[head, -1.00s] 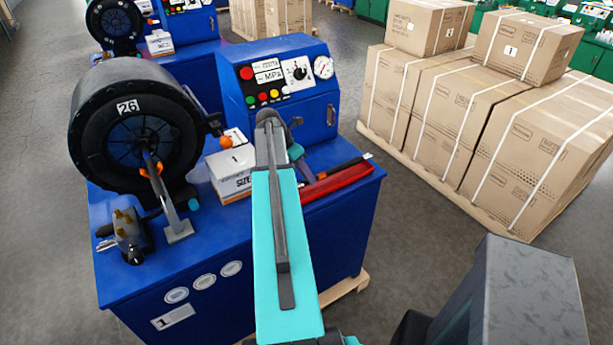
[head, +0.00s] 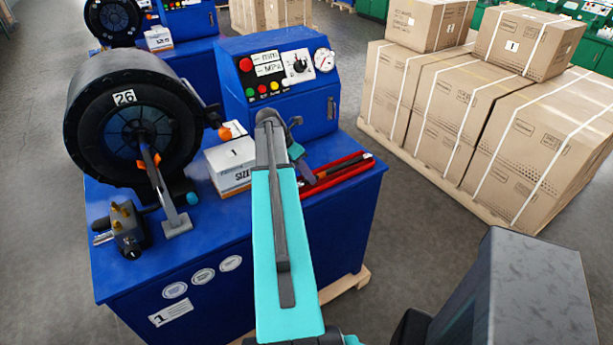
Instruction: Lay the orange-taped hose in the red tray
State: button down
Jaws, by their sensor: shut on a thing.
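The red tray (head: 327,188) lies on the right side of the blue bench, near its front edge. A dark hose (head: 346,168) lies lengthwise within the tray's outline, its right end near the tray's right end. Its orange tape is not clear now, and its left part is hidden by my gripper and arm. My gripper (head: 311,180) is at the tray's left part, shut on the hose; its fingertips are small and partly hidden behind my arm. I cannot tell whether the hose touches the tray floor.
A blue control panel (head: 279,75) rises behind the tray. A white box (head: 231,167) and the large black crimper head (head: 133,128) numbered 26 stand to the left. A brass-fitted device (head: 126,229) sits at the left front. Strapped cartons (head: 470,130) stand across a floor gap at right.

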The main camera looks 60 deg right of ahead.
jog(key=shift+f, duration=0.45)
dwell(0.3)
jog(key=c, duration=1.6)
grip_release()
jog(key=shift+a+f, duration=0.1)
jog(key=shift+s+r+p, duration=0.15)
jog(key=shift+r+p, duration=2.15)
jog(key=shift+r, duration=0.8)
